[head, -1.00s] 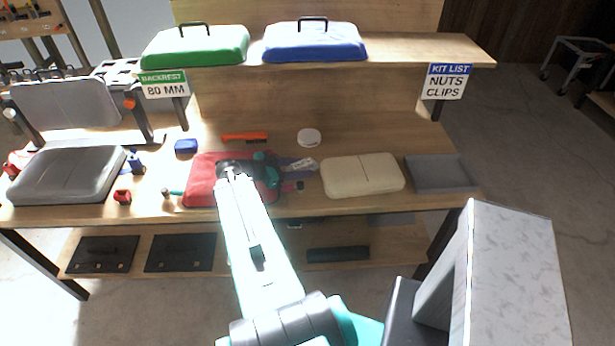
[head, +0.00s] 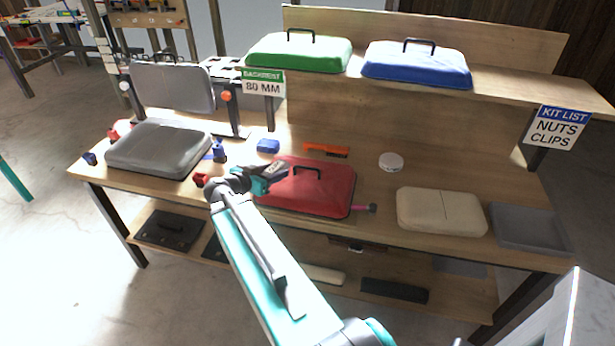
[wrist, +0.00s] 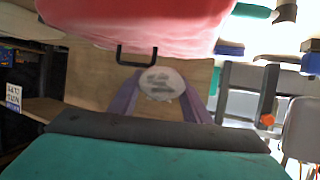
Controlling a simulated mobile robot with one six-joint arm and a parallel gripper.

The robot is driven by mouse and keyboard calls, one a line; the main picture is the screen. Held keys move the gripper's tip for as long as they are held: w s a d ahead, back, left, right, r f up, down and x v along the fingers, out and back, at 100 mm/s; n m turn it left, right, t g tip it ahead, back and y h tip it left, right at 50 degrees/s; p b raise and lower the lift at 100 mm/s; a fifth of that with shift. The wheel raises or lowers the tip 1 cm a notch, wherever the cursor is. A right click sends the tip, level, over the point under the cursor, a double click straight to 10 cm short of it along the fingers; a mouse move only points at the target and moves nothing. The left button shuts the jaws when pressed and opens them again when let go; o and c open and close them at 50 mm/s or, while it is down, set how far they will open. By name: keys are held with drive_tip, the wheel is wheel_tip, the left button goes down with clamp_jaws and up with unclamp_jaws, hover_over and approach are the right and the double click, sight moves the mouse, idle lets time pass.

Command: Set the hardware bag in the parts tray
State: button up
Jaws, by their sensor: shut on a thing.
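My gripper (head: 268,176) is shut on a small pale bag with grey contents, which I take to be the hardware bag (head: 277,169). It is held above the left part of the red case (head: 325,190). In the wrist view the bag (wrist: 161,84) shows as a whitish rounded shape between the two purple fingers (wrist: 160,100). The parts tray appears to be the shallow grey tray (head: 497,238) at the right end of the bench. It looks empty and is well to the right of my gripper, with the red case and a beige pad between.
The beige pad (head: 441,211) lies just left of the tray. A white round object (head: 391,161) and an orange-handled tool (head: 326,150) lie behind the red case. A grey cushion (head: 158,150) is at the left. A shelf with green and blue cases (head: 416,66) overhangs the back.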

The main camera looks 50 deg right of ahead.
drive_tip(key=w+a+r+n+t+y+b, duration=0.1)
drive_tip(key=w+a+r+n+t+y, duration=0.25)
drive_tip(key=w+a, duration=0.45)
drive_tip(key=w+a+r+n+t+y+b, duration=0.15)
drive_tip(key=w+a+r+n+t, duration=0.3)
drive_tip(key=a, duration=0.55)
drive_tip(key=w+a+r+n+t+y+b, duration=0.1)
drive_tip(key=w+a+n+t+y, duration=0.25)
drive_tip(key=w+a, duration=0.55)
drive_tip(key=w+a+r+n+y, duration=0.1)
drive_tip(key=a+r+n+y, duration=0.1)
drive_tip(key=a+r, duration=0.2)
drive_tip(key=w+a+r+n+y, duration=0.1)
drive_tip(key=a+r+n+y, duration=0.2)
drive_tip(key=a, duration=0.6)
drive_tip(key=shift+w+a+r+t+b, duration=0.4)
drive_tip(key=shift+r+t, duration=0.05)
drive_tip(key=shift+r, duration=0.5)
drive_tip(key=shift+n, duration=0.25)
